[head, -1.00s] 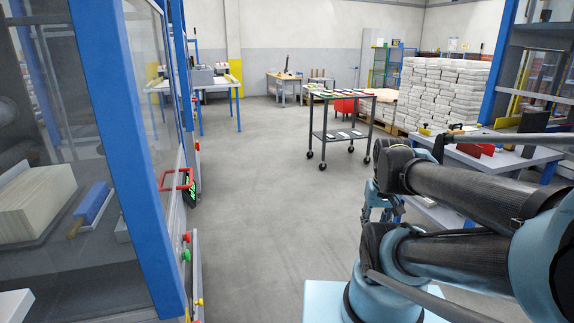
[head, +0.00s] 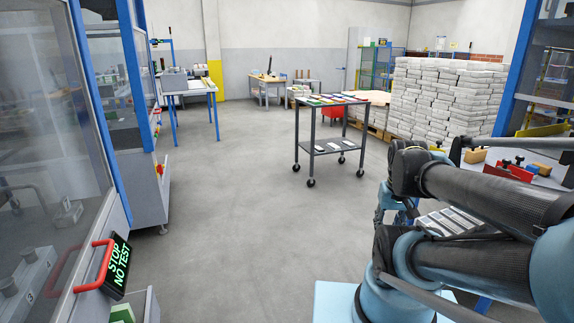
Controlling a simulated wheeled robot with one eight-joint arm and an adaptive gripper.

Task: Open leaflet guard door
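A guard door (head: 60,110) with a clear panel and blue frame edge stands at the left of the head view. It appears shut. A red bar handle (head: 95,265) sits low near its right edge, beside a black sign (head: 117,265) reading "STOP NO TEST" in green. I cannot read any leaflet label on the door. My gripper (head: 393,212) hangs at the right, below my folded dark arm links, well away from the handle and touching nothing that I can see. Its fingers are small and partly hidden, so its opening is unclear.
A blue-framed machine (head: 148,185) stands beyond the door. A wheeled cart (head: 335,147) with coloured items stands mid-floor. Stacked white bundles (head: 445,100) are at the back right, and a bench with small blocks (head: 545,182) is close on the right. The grey floor (head: 235,220) between is clear.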

